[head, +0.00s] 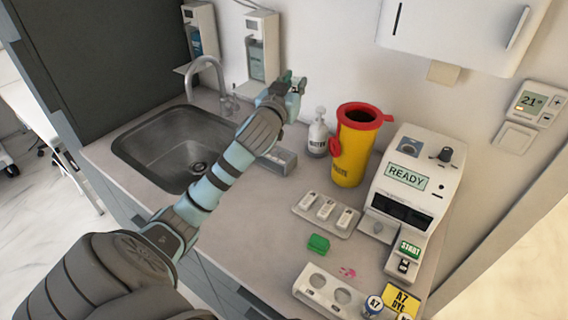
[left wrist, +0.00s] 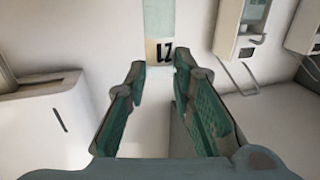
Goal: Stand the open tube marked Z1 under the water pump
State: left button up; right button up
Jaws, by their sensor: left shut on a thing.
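My left gripper (head: 292,88) is raised above the counter, in front of the wall dispensers. It is shut on the tube marked Z1, which shows in the left wrist view (left wrist: 160,22) as a pale tube with a dark-lettered label between the fingertips (left wrist: 162,75). In the head view the tube is mostly hidden by the gripper. The water pump (head: 318,136), a white bottle with a pump top and dark lettering, stands on the counter below and right of the gripper, apart from it. My right gripper is not in view.
A yellow waste bin (head: 352,150) stands right of the pump, then a machine reading READY (head: 408,180). A cassette tray (head: 308,205), green block (head: 318,243) and white rack (head: 305,291) lie nearer. The counter's left front is clear.

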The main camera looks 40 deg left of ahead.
pick_arm(q)
jog(key=a+f+b, duration=0.1)
jog(key=f, duration=0.6)
jog(key=a+f+n+y+b, duration=0.1)
jog(key=f+b, duration=0.1)
jog(key=f, duration=0.5)
jog(key=s+a+f+y+b, duration=0.1)
jog(key=f+b, duration=0.1)
jog(key=f, duration=0.5)
jog(key=shift+f+g, duration=0.25)
jog(key=shift+g, duration=0.15)
jog(key=shift+f, duration=0.1)
jog(key=o, duration=0.3)
jog(key=shift+b, duration=0.35)
jog(key=o, duration=0.5)
jog(key=shift+c, duration=0.2)
